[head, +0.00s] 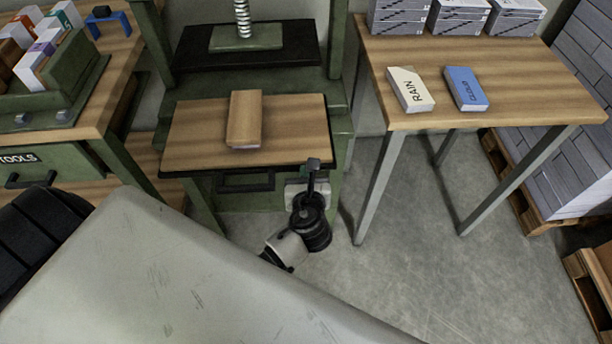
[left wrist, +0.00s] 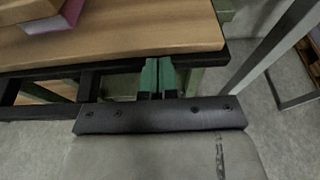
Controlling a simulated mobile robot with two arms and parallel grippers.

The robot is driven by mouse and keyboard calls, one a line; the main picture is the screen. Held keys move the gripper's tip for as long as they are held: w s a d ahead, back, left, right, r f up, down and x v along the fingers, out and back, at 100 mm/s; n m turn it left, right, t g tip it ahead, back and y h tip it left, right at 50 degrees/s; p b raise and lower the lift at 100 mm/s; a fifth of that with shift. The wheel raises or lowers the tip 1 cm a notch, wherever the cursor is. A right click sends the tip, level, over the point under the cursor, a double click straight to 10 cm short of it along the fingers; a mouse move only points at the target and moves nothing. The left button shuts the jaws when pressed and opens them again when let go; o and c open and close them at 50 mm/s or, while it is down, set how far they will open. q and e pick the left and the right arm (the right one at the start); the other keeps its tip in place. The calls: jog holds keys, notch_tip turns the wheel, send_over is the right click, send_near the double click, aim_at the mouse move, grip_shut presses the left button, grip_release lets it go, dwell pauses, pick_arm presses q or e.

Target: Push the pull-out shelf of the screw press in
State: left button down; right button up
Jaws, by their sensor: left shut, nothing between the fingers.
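The pull-out shelf (head: 297,125) of the green screw press (head: 342,130) has a wooden top and sticks out toward me. A dark handle (head: 246,184) is at its front. A tan book (head: 244,118) lies on the shelf; its corner shows in the left wrist view (left wrist: 70,10). My left gripper (head: 313,164) is shut and empty at the shelf's front right corner. In the left wrist view its fingertips (left wrist: 158,66) are close together by the shelf's front edge (left wrist: 150,55); I cannot tell whether they touch. My right gripper is not in view.
The press screw (head: 242,18) and plate (head: 246,37) are behind the shelf. A wooden table (head: 510,85) with two books stands right, with stacked boxes behind. A workbench (head: 110,65) with a green book crate stands left. Floor (head: 420,260) right of my left arm is clear.

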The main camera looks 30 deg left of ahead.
pick_arm(q)
jog(key=p, duration=0.3)
send_near(300, 109)
jog(key=f, duration=0.2)
jog(key=s+f, duration=0.1)
jog(key=shift+d+f, duration=0.2)
jog(key=shift+d, duration=0.2)
jog(key=w+a, duration=0.2)
jog(key=w, duration=0.1)
jog(key=w+a, duration=0.1)
jog(key=w, duration=0.2)
jog(key=w+a+b, duration=0.1)
jog(key=w+a, duration=0.1)
jog(key=w, duration=0.1)
jog(key=shift+w+a+f, duration=0.1)
jog(key=shift+a+f, duration=0.1)
jog(key=shift+a, duration=0.1)
